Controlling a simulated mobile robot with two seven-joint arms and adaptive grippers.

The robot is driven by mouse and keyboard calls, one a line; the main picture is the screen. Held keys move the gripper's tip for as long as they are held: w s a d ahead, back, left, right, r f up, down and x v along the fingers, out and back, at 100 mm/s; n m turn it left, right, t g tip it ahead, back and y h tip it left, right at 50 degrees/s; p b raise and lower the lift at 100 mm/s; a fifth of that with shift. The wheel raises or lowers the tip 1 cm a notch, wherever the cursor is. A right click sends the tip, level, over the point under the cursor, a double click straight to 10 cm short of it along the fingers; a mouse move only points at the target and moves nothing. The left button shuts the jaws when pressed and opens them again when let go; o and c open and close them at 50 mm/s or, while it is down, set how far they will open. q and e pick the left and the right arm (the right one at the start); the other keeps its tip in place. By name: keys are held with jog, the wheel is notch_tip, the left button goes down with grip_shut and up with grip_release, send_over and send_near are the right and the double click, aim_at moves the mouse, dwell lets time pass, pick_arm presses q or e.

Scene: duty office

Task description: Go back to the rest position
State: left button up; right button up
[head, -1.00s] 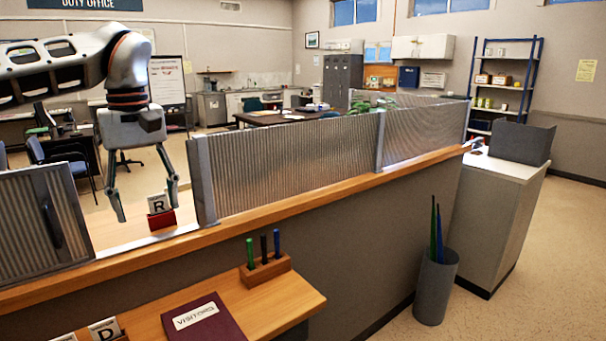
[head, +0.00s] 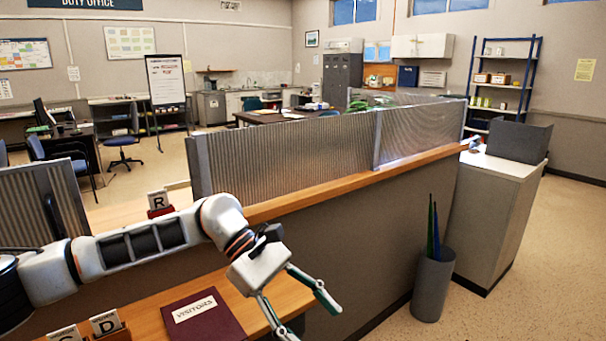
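My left arm comes in from the left and crosses in front of the wooden counter (head: 330,188). My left gripper (head: 308,320) is open and empty, with its fingers spread and pointing down, at the right end of the lower wooden shelf (head: 285,290). The "R" card (head: 157,199) stands upright in a red holder (head: 160,211) in the gap between the ribbed panels, behind my arm and apart from the gripper. My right gripper is not in view.
A dark red visitors book (head: 205,318) lies on the lower shelf, with "C" and "D" cards (head: 106,323) left of it. Ribbed screens (head: 285,155) line the counter. A grey bin (head: 432,288) with long sticks stands on the floor. Open floor lies at right.

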pick_arm(q)
jog(key=s+d+r+n+t+h, duration=0.2)
jog(key=s+d+r+n+h, duration=0.1)
jog(key=d+n+h, duration=0.9)
jog(key=w+a+f+n+t+y, duration=0.2)
jog(key=a+f+n+t+y, duration=0.35)
jog(key=n, duration=0.55)
jog(key=w+a+f+n+t+y, duration=0.2)
jog(key=a+f+n+t, duration=0.55)
jog(key=n, duration=0.45)
jog(key=w+a+f+n+t+y, duration=0.35)
jog(key=a+f+n+t, duration=0.3)
jog(key=n, duration=0.45)
jog(key=s+a+f+n+g+y, duration=0.3)
jog(key=s+a+f+n, duration=0.3)
jog(key=f, duration=0.5)
jog(key=s+a+f+n+g+y, duration=0.3)
jog(key=s+a+f+n+y, duration=0.2)
jog(key=s+a+f, duration=0.5)
jog(key=s+f+n, duration=0.1)
jog(key=s, duration=0.2)
jog(key=shift+a+f, duration=0.25)
jog(key=shift+f, duration=0.15)
jog(key=shift+s, duration=0.1)
